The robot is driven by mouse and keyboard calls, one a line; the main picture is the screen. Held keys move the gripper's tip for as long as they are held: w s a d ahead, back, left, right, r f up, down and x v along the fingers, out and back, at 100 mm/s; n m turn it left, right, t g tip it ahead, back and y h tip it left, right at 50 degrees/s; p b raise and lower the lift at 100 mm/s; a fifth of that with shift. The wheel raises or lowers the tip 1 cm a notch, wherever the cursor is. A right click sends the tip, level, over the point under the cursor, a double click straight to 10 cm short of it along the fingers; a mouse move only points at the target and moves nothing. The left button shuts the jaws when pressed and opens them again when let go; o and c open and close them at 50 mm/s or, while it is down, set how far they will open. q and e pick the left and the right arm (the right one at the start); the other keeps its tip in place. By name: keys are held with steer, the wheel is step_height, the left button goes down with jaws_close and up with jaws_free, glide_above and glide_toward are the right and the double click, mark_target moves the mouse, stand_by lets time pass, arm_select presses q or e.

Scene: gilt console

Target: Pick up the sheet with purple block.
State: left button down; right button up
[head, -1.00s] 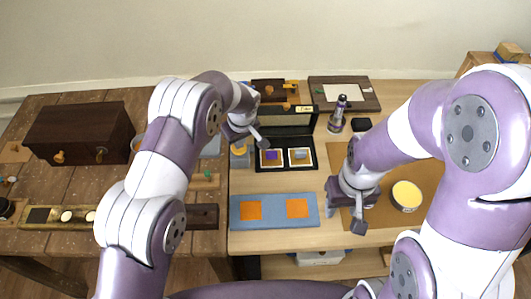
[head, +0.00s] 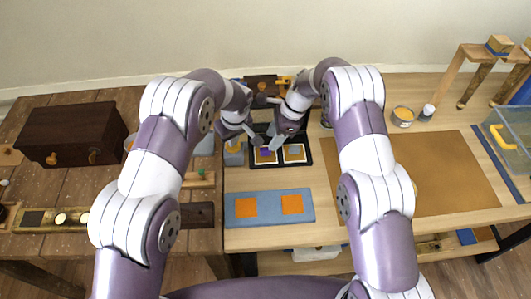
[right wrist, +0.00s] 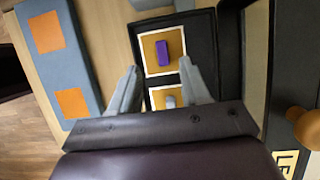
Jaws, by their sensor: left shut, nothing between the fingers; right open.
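The purple block (head: 265,151) lies on a tan sheet with a white border (head: 265,160) in the left part of an open black case (head: 303,139). In the right wrist view the purple block (right wrist: 163,53) and its sheet (right wrist: 150,66) show clearly. A second sheet (head: 295,159) with a grey block (head: 294,149) lies beside it. My right gripper (head: 273,143) is open and empty over the case; in the right wrist view its fingers (right wrist: 158,66) point toward the purple block's sheet. My left gripper (head: 256,142) is shut and empty, close to the case's left side.
A blue-grey board (head: 269,208) with two orange squares lies in front of the case. A brown chest (head: 72,135) stands at left. A brown mat (head: 455,175) and a small tub (head: 402,116) are at right. My two grippers are close together.

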mark_target(266, 152)
steer(key=x, duration=0.6)
steer(key=shift+w+d+f, duration=0.1)
steer(key=shift+w+f, duration=0.05)
steer(key=shift+w, duration=0.05)
jaws_close()
